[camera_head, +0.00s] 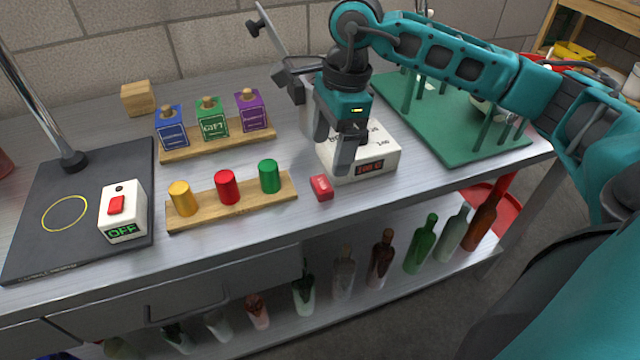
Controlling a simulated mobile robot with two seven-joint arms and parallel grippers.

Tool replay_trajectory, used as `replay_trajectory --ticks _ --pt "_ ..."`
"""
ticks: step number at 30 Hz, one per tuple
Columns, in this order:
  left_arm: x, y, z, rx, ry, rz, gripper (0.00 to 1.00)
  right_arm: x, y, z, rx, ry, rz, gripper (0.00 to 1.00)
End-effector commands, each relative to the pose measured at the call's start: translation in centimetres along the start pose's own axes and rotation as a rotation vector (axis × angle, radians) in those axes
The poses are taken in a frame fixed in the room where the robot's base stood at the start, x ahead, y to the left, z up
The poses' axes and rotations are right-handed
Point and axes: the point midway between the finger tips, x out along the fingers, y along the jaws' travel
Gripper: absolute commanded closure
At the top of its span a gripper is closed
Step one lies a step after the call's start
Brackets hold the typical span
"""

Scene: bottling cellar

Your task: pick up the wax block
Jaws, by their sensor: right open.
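A small red block (321,188), which I take to be the wax block, lies on the grey metal bench near its front edge. It sits just right of the wooden strip with the coloured cylinders. My right gripper (342,160) is open and points down, a little behind and to the right of the block as seen here. It appears above the bench and apart from the block, with nothing between its fingers. It hides part of a white box with a red display. My left gripper is not in view.
A wooden strip (236,212) holds yellow, red and green cylinders. Behind it stand blue, green and purple boxes. The white display box (378,160) is close behind the gripper. A green rack (450,150) stands right; a switch box (123,212) stands left. Bottles line the lower shelf.

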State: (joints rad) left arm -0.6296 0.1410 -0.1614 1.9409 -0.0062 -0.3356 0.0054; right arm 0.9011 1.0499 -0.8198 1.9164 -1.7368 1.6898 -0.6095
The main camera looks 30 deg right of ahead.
Motion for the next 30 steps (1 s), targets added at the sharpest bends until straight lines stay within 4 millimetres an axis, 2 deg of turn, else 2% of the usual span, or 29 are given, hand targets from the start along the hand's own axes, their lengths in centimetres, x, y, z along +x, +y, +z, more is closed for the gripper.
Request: replay_trajectory --ticks 3,10,18,27,30 --pt "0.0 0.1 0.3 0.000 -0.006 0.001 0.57 1.8 0.0 0.0 0.001 0.000 0.002 0.17" --pt "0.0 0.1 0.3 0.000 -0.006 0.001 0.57 3.5 0.0 0.0 0.001 -0.001 0.002 0.17" --pt "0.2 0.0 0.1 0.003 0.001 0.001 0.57 7.2 0.0 0.1 0.001 -0.001 0.002 0.17" --pt "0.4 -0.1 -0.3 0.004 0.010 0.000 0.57 7.8 0.0 0.1 0.000 -0.002 0.000 0.17" --pt "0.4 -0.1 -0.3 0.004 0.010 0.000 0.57 7.8 0.0 0.1 0.001 -0.002 0.000 0.26"
